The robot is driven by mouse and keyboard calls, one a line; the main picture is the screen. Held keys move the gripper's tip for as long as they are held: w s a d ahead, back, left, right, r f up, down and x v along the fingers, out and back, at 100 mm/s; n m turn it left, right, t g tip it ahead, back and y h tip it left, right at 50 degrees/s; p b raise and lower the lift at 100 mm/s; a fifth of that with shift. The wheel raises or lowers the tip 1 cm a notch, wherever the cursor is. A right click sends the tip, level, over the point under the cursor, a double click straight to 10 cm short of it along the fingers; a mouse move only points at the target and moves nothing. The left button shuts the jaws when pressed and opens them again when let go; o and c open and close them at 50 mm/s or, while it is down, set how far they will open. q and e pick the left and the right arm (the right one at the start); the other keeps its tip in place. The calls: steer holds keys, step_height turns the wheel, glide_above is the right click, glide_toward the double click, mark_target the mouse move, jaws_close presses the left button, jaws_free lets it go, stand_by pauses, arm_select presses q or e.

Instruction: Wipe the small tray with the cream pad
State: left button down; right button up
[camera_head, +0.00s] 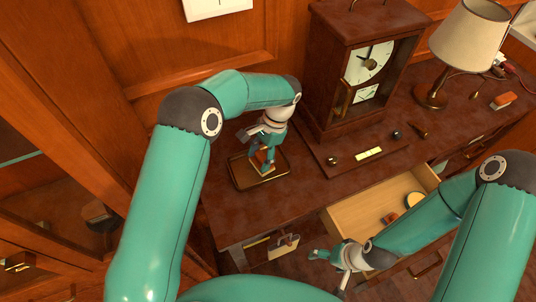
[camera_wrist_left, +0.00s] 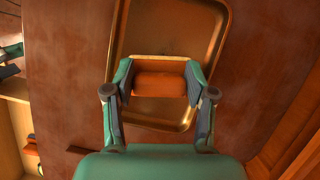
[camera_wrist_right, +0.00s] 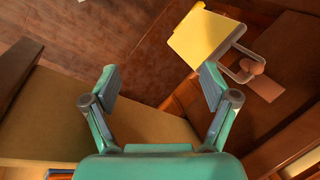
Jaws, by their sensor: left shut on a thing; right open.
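The small tray (camera_head: 280,175) is a dark shallow tray with a brass-coloured rim, lying on the desk below the clock. It also shows in the left wrist view (camera_wrist_left: 222,30). My left gripper (camera_head: 262,158) is over the tray, shut on the pad (camera_head: 262,170). In the left wrist view the pad (camera_wrist_left: 160,84) is an orange-brown block with a cream edge, gripped at both ends over the tray's near part. Whether its underside touches the tray is hidden. My right gripper (camera_wrist_right: 158,88) is open and empty, in front of the desk near the open drawer.
The open drawer (camera_head: 345,220) holds a round tin (camera_head: 414,200) and a small reddish thing. A clock (camera_head: 362,75) and lamp (camera_head: 465,40) stand behind.

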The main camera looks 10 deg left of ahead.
arm_select(q)
steer(key=shift+s+a+b, duration=0.3)
steer(key=shift+s+a, duration=0.4)
steer(key=shift+a, duration=0.35)
steer(key=shift+s+a+b, duration=0.25)
steer(key=shift+s+a, duration=0.45)
steer(key=shift+a, duration=0.3)
steer(key=shift+r, duration=0.15)
steer(key=shift+w+r+p, duration=0.1)
steer(key=shift+r+p, duration=0.45)
steer(key=shift+r, duration=0.1)
steer(key=shift+r+p, duration=1.5)
steer(key=shift+r, duration=0.75)
step_height(320, 180, up, 3)
steer(key=shift+p, duration=1.05)
